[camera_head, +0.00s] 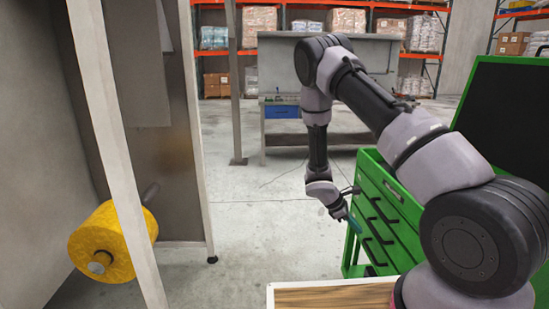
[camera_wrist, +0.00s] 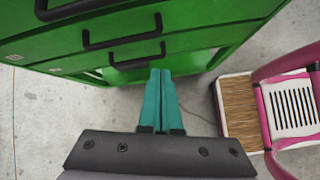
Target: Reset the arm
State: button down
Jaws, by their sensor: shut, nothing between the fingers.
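My arm reaches out from the lower right in the head view and bends down at the elbow. My gripper (camera_head: 352,224) hangs in front of the green drawer cabinet (camera_head: 402,232), partly hidden by its own wrist. In the wrist view my gripper (camera_wrist: 160,72) shows two teal fingers pressed together with nothing between them. The fingertips lie close to the lowest visible black handle of the green cabinet (camera_wrist: 210,45). I cannot tell whether they touch it.
A grey workbench (camera_head: 330,140) with a blue drawer (camera_head: 282,112) stands behind. Loaded orange racks (camera_head: 372,5) line the back. Open concrete floor (camera_head: 255,215) lies between.

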jog(key=s+a+r+m+t+y, duration=0.15)
jog(key=r+m, duration=0.25)
jog(key=r, duration=0.6)
jog(key=s+r+m+y, duration=0.2)
jog(key=r+m, duration=0.2)
jog(key=r, duration=0.7)
jog(key=s+r+m+y, duration=0.2)
jog(key=r+m, duration=0.2)
jog(key=r, duration=0.6)
jog(key=s+a+r+m+t+y, duration=0.2)
jog(key=s+r+m, duration=0.1)
jog(key=s+r, duration=0.5)
jog(key=s+a+r+m+t+y, duration=0.2)
jog(key=s+a+r+m+t, duration=0.1)
jog(key=s+r, duration=0.5)
notch_tip(320, 180, up, 2)
jog(key=shift+s+a+m+y, duration=0.15)
jog(key=shift+s+m+y, duration=0.25)
jog(key=shift+m, duration=0.3)
jog(key=shift+t, duration=0.35)
